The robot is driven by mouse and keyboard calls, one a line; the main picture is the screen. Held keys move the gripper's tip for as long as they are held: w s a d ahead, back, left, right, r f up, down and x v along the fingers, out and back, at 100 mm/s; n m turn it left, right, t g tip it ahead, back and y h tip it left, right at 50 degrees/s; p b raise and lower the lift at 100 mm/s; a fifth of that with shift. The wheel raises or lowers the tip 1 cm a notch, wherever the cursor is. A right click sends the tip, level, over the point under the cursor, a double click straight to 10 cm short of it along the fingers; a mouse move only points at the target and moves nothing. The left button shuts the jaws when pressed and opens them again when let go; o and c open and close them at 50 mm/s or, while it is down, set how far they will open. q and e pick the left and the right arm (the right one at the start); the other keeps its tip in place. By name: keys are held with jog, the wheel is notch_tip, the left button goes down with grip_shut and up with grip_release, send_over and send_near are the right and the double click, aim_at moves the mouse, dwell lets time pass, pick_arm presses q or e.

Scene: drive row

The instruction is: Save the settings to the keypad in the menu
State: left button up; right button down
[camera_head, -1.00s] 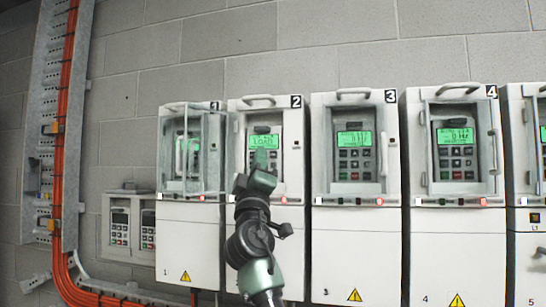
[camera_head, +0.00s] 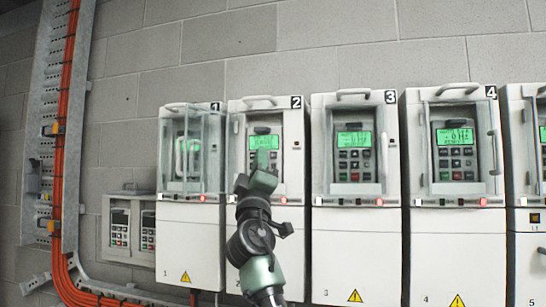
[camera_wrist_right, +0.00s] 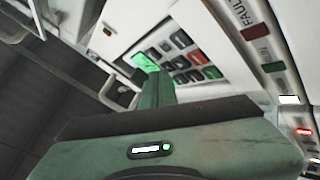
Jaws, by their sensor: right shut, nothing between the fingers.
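Drive 2 (camera_head: 293,220) is a white cabinet with a keypad whose green screen (camera_head: 264,142) is lit; its text is too small to read surely. My right gripper (camera_head: 262,160) is shut and empty, its fingers pointing up in front of that keypad, just below the screen. It hides most of the keys. In the right wrist view the shut green fingers (camera_wrist_right: 157,88) reach toward the keypad keys (camera_wrist_right: 186,57), overlapping the green screen (camera_wrist_right: 146,63). I cannot tell whether the fingertips touch a key. My left gripper is not in view.
Drive 1 (camera_head: 190,235) has a clear cover over its keypad. Drive 3 (camera_head: 355,245) and drive 4 (camera_head: 455,245) stand to the right with lit screens and handles. Two spare keypads sit in a box (camera_head: 130,190) at left, near orange cables (camera_head: 62,150).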

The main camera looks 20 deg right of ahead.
jog(key=shift+s+a+f, duration=0.1)
jog(key=shift+s+a, duration=0.3)
jog(key=shift+s, duration=0.25)
jog(key=shift+s+a, duration=0.7)
jog(key=shift+s, duration=0.35)
jog(key=shift+s+a, duration=0.7)
jog(key=shift+s, duration=0.3)
dwell(1.7)
